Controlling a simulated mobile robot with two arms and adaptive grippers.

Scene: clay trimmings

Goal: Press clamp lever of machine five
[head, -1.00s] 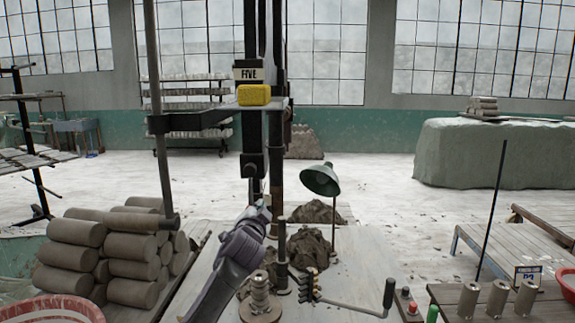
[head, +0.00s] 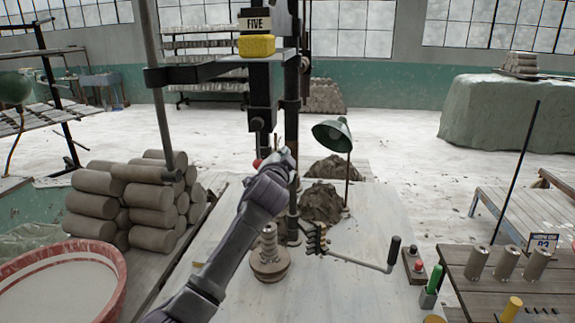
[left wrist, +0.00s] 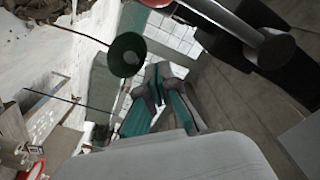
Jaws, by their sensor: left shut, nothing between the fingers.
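Machine five stands at the centre of the head view, with a dark column (head: 292,90) and a FIVE sign (head: 254,23) above a yellow block (head: 256,46). A red knob (head: 257,163) shows low on the machine, partly hidden behind my left gripper (head: 285,160). My left gripper is shut and empty, in front of the column and close to the knob; I cannot tell whether they touch. In the left wrist view the closed fingers (left wrist: 157,85) point away, apart from the metal rod (left wrist: 232,38) and red end at the top. I cannot tell which part is the clamp lever.
A crank (head: 392,250) and a green lamp (head: 333,135) stand right of the column. Stacked clay cylinders (head: 150,217) and a red-rimmed basin (head: 108,262) are left. A control box (head: 413,265) and wooden table (head: 462,282) are right.

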